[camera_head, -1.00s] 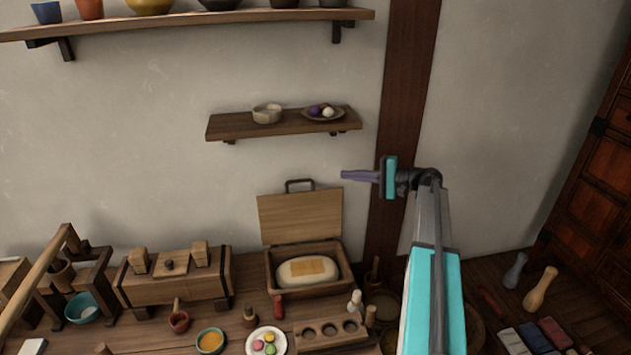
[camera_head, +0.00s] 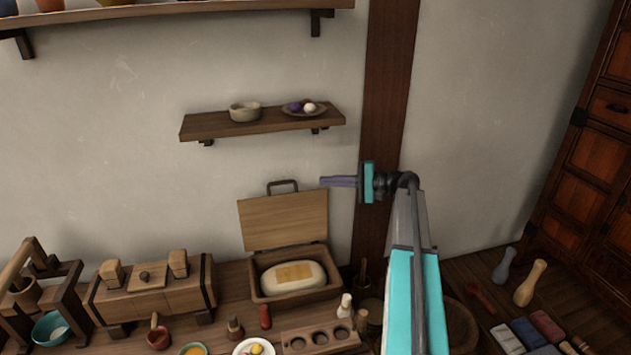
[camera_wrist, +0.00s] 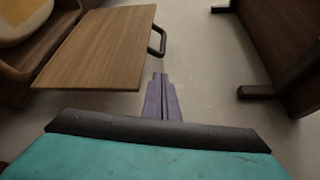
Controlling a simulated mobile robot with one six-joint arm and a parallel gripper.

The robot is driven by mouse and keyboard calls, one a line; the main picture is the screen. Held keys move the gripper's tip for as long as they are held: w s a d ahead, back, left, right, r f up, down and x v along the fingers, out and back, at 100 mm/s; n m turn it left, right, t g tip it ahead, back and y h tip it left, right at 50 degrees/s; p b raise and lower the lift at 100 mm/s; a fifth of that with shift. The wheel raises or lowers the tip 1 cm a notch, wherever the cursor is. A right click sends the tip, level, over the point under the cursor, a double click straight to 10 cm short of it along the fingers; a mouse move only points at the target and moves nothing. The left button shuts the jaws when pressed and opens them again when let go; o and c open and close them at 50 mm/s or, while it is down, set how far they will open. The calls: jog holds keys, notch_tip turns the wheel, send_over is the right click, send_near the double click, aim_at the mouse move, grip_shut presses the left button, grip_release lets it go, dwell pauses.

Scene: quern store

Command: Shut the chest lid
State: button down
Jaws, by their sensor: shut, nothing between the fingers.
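The wooden chest (camera_head: 262,297) stands on the bench against the wall. Its lid (camera_head: 284,220) is raised, nearly upright, with a dark handle (camera_head: 282,186) on its top edge. Inside the chest lies a pale rounded block with a tan patch (camera_head: 294,277). My gripper (camera_head: 322,182) points left, just right of the handle in the head view, apart from it. In the wrist view the lid (camera_wrist: 103,47) and handle (camera_wrist: 158,41) are left of my gripper's fingers (camera_wrist: 160,80), which are together and empty.
A small wall shelf (camera_head: 225,127) with a bowl (camera_head: 245,112) and a plate (camera_head: 304,108) is above the lid. A slatted wooden box (camera_head: 150,295) stands left of the chest. A holed wooden block (camera_head: 320,337) and small bottles are in front. A dark post (camera_head: 380,100) is behind my arm.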

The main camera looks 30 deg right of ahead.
aim_at(301, 180)
jog(key=p+x, duration=0.2)
jog(key=x, duration=0.6)
jog(key=shift+p, duration=0.4)
jog(key=shift+x, duration=0.8)
